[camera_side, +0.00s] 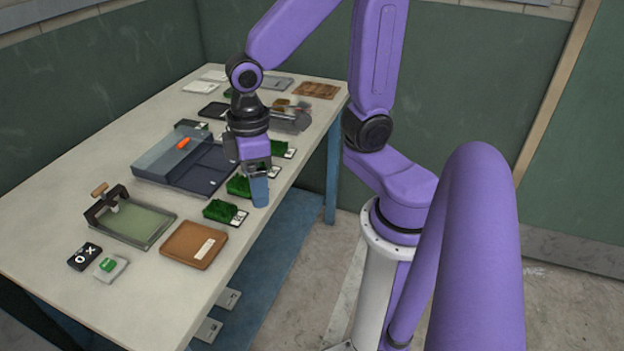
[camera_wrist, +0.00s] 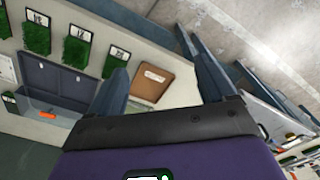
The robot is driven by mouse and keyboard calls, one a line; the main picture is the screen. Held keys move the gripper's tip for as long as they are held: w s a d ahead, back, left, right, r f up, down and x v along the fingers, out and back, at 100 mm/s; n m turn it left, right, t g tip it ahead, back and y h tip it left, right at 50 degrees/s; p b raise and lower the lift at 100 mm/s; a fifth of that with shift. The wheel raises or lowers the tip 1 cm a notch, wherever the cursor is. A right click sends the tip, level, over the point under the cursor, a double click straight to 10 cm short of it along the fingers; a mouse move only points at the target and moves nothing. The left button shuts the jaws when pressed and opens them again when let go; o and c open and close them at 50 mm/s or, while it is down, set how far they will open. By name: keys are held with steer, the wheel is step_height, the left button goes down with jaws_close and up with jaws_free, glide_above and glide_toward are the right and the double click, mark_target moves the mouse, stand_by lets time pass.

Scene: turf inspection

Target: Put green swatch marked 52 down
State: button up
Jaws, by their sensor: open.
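Several green turf swatches with small white tags lie along the table's front edge. In the side view one swatch (camera_side: 220,210) is nearest the brown tray, another (camera_side: 238,186) is just left of my gripper, and a third (camera_side: 279,147) is farther back. The wrist view shows swatches at the upper left (camera_wrist: 37,38), beside it (camera_wrist: 76,50), and nearer my fingers (camera_wrist: 115,63). The tag numbers are too small to read, so I cannot tell which is 52. My gripper (camera_side: 258,186) is open, pointing down at the table's front edge. Nothing shows between its fingers (camera_wrist: 160,88).
A brown tray (camera_side: 181,246) with a white label lies at the front. A blue-grey case (camera_side: 205,173) with an orange item (camera_side: 183,143) sits mid-table.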

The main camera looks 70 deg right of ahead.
steer(key=s+d+r+n, duration=0.1)
steer(key=s+n, duration=0.3)
steer(key=s, duration=0.6)
steer(key=shift+s+r+n, duration=0.3)
steer(key=shift+s+n, duration=0.05)
steer(key=shift+n, duration=0.05)
